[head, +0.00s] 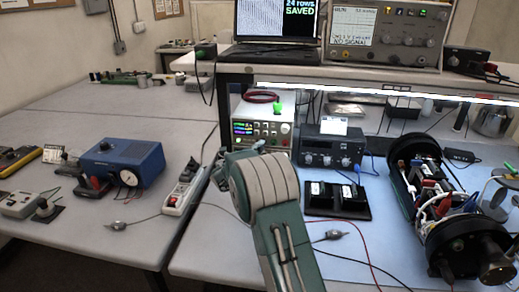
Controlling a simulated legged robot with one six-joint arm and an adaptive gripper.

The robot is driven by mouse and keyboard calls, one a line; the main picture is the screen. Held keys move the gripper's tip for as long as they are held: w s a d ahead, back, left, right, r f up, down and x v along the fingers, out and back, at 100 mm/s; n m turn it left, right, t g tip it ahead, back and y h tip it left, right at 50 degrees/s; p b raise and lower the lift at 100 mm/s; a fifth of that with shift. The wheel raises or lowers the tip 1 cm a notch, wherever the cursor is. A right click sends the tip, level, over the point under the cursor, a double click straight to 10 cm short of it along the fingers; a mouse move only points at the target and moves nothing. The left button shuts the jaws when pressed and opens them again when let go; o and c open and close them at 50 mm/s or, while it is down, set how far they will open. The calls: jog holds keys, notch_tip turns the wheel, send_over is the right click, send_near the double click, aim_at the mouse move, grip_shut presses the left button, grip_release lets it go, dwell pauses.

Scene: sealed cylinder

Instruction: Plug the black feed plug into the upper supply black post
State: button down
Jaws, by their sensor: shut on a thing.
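The supply (258,127) is a white-fronted instrument with a lit coloured display and several buttons, standing under the shelf at the centre. The black post cannot be made out; that area is partly behind my arm. The black feed plug cannot be picked out. A thin black lead (375,268) and a red lead (362,243) run across the bench right of my arm.
A dark radio-like unit (327,150) stands right of the supply, with a black tray (337,207) before it. An open black cylinder (418,165) with wired insides lies at right. A power strip (183,192) and a blue box (128,160) lie left. The shelf edge (390,88) overhangs.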

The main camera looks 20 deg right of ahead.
jog(key=shift+w+d, duration=0.3)
jog(key=shift+w, duration=0.15)
dwell(0.3)
jog(key=shift+c, duration=2)
grip_release()
jog(key=v, duration=1.2)
jog(key=shift+a+f, duration=0.1)
jog(key=shift+f, duration=0.05)
